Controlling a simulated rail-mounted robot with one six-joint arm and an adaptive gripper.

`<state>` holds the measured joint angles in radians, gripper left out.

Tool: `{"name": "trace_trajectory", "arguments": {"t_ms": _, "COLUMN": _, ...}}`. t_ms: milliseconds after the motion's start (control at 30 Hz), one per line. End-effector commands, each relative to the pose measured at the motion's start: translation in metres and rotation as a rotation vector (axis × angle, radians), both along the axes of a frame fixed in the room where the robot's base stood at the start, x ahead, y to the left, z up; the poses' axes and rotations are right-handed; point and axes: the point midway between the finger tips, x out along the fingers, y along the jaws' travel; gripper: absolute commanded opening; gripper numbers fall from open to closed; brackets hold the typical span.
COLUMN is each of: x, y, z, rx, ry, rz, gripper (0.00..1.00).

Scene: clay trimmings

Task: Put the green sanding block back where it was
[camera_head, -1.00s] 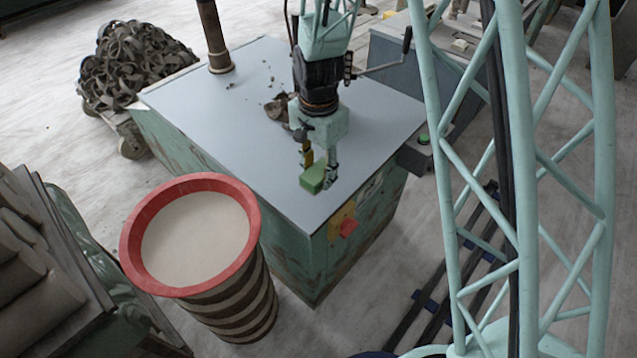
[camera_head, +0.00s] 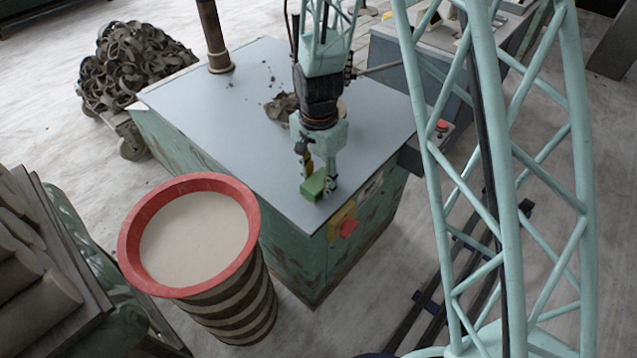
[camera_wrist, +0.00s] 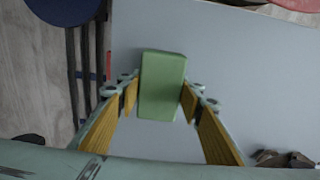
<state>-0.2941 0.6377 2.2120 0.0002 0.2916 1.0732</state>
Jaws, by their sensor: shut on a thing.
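The green sanding block (camera_head: 315,185) is held between the fingers of my gripper (camera_head: 318,172) near the front corner of the grey table top (camera_head: 200,120). In the wrist view the block (camera_wrist: 162,86) lies between the two yellow-padded fingers of my gripper (camera_wrist: 160,98), its long side running along them. The gripper is shut on it. The grey surface (camera_wrist: 240,75) shows behind the block. I cannot tell whether the block touches it.
A red-rimmed bin (camera_head: 130,250) stands in front of the table on the left. Clay scraps (camera_head: 280,106) lie on the table behind my gripper, and a dark post (camera_head: 212,35) rises from its back. A red button (camera_head: 348,228) sits on its front. The left of the table top is clear.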

Motion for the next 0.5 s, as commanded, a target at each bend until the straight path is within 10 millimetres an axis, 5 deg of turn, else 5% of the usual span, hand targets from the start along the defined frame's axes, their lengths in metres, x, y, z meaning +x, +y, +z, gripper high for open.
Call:
{"name": "trace_trajectory", "arguments": {"t_ms": 200, "x": -0.0001, "y": -0.0001, "z": -0.0011, "rx": 0.0, "ry": 0.0, "rz": 0.0, "gripper": 0.47}}
{"name": "trace_trajectory", "arguments": {"t_ms": 500, "x": 0.0, "y": 0.0, "z": -0.0009, "rx": 0.0, "ry": 0.0, "rz": 0.0, "gripper": 0.47}}
